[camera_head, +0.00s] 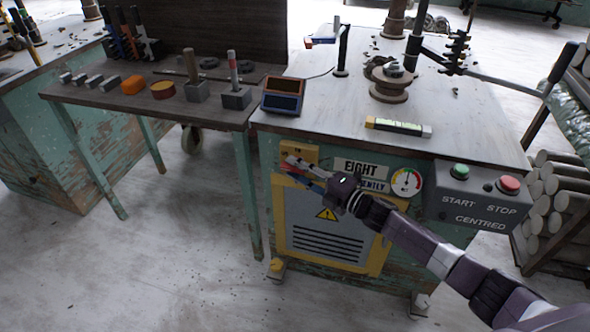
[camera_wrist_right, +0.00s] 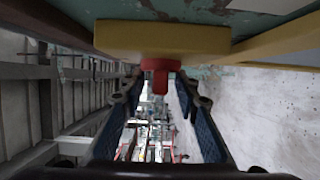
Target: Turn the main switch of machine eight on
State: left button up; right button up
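Machine eight is the green bench with the "EIGHT" label (camera_head: 361,168) on its front. A yellow switch box (camera_head: 293,149) is fixed at the upper left of that front, partly hidden by my right gripper (camera_head: 303,172). In the right wrist view the yellow box (camera_wrist_right: 120,37) spans the top, with a red switch handle (camera_wrist_right: 160,75) sticking out from it. The handle sits between the tips of my right gripper (camera_wrist_right: 160,92), whose blue-padded fingers are open, with gaps on both sides. My left gripper is not in view.
Right of the label are a gauge (camera_head: 406,182) and a grey start/stop box (camera_head: 477,195) with green and red buttons. Below is a louvred panel (camera_head: 320,240) with a warning sign. A side table (camera_head: 130,105) with tools stands at left. The floor in front is clear.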

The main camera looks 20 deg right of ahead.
jog(key=shift+w+a, duration=0.15)
jog(key=shift+w, duration=0.05)
grip_shut()
dwell(0.3)
jog(key=shift+f, duration=0.1)
